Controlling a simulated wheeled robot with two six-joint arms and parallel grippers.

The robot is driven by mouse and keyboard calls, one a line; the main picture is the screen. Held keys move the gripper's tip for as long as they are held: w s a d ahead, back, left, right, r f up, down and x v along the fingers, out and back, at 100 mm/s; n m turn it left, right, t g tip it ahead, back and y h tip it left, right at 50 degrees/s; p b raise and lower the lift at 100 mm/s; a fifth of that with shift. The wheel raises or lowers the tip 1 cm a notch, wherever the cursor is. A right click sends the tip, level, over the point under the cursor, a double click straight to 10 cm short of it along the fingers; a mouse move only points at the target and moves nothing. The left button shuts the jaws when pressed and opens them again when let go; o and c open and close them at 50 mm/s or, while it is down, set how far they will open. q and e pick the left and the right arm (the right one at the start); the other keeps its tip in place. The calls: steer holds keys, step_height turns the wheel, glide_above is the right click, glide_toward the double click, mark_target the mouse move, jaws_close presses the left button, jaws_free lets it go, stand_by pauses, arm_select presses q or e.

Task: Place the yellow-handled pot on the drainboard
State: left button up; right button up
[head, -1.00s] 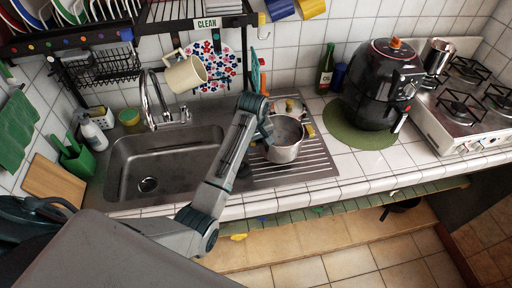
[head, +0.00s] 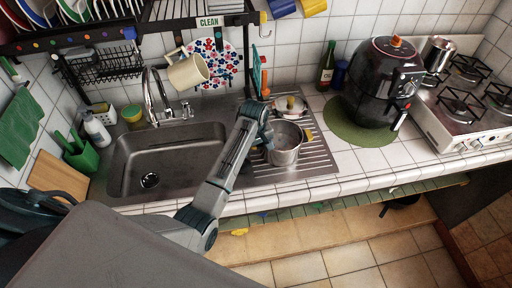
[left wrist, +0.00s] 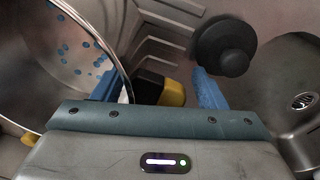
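The steel pot (head: 287,156) has yellow handles and stands upright on the ridged drainboard (head: 320,166) to the right of the sink. One yellow handle (head: 308,135) points right. My left gripper (head: 268,135) is at the pot's left side. In the left wrist view the pot's wall and rim (left wrist: 40,95) fill the left, with blue specks in its inside. The other handle (left wrist: 165,92), black and yellow, lies between the blue fingertips of my left gripper (left wrist: 160,92), with gaps on both sides. The fingers are open. My right gripper is not in view.
A lid (head: 290,106) lies behind the pot. The sink basin (head: 170,165) is left of it, with a faucet (head: 152,100). A black air fryer (head: 378,82) stands at the right. A black round plug (left wrist: 226,45) shows near the fingers.

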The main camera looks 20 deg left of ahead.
arm_select(q)
steer(key=shift+r, duration=0.25)
steer(key=r+b, duration=0.1)
steer(key=r, duration=0.1)
steer(key=r+b, duration=0.1)
steer(key=r, duration=0.1)
steer(key=r+b, duration=0.1)
steer(key=r, duration=0.1)
steer(key=shift+s+r, duration=0.3)
steer(key=shift+s, duration=0.05)
steer(key=r+p, duration=0.1)
steer(key=r, duration=0.2)
steer(key=shift+s+d+r+p, duration=0.1)
steer(key=shift+s+r+p, duration=0.1)
steer(key=shift+r+p, duration=0.2)
steer(key=shift+s+r+p, duration=0.15)
steer(key=shift+r+p, duration=0.5)
steer(key=shift+f, duration=0.1)
